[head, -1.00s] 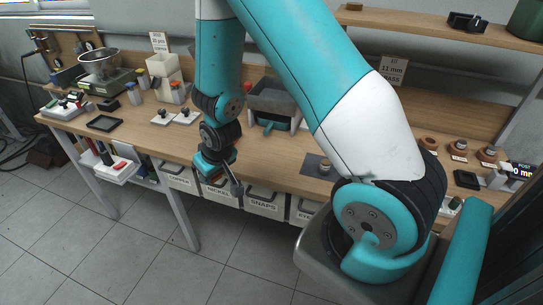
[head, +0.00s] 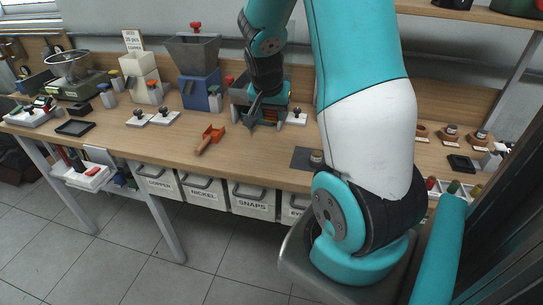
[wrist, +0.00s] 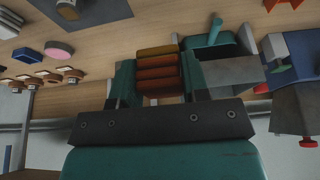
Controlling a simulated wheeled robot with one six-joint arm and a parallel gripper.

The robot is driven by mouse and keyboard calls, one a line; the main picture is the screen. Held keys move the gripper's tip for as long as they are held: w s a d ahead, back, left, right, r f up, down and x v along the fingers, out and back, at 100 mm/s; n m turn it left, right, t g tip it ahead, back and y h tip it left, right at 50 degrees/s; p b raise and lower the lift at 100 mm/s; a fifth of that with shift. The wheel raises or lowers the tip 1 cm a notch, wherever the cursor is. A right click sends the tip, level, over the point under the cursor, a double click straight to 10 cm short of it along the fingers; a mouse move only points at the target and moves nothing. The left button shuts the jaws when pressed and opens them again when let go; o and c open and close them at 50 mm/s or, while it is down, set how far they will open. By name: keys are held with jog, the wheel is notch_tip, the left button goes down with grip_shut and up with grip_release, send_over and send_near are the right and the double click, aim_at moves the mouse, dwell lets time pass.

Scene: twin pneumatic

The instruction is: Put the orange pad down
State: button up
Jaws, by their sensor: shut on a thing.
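My gripper (head: 266,122) is over the bench toward its back, in front of a grey hopper (head: 240,90). In the wrist view my gripper (wrist: 160,75) is shut on a ribbed orange to brown-red block, which I take as the orange pad (wrist: 158,73). In the head view only a small orange part of the pad (head: 268,115) shows between the fingers. I cannot tell whether the pad touches the bench top.
An orange tool with a wooden handle (head: 210,138) lies left of my gripper. A blue hopper (head: 200,90) stands behind it. White knobbed blocks (head: 140,118) sit farther left. A dark mat (head: 305,158) lies at the front right. Bare wood (head: 255,160) shows in front of the gripper.

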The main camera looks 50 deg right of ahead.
aim_at(273, 159)
notch_tip(273, 159, down, 14)
jog(key=shift+f+p, duration=0.15)
jog(key=shift+p, duration=0.15)
jog(key=shift+f, duration=0.2)
jog(key=o, duration=1)
jog(key=shift+a, duration=0.1)
jog(key=shift+c, duration=0.2)
jog(key=shift+r, duration=0.1)
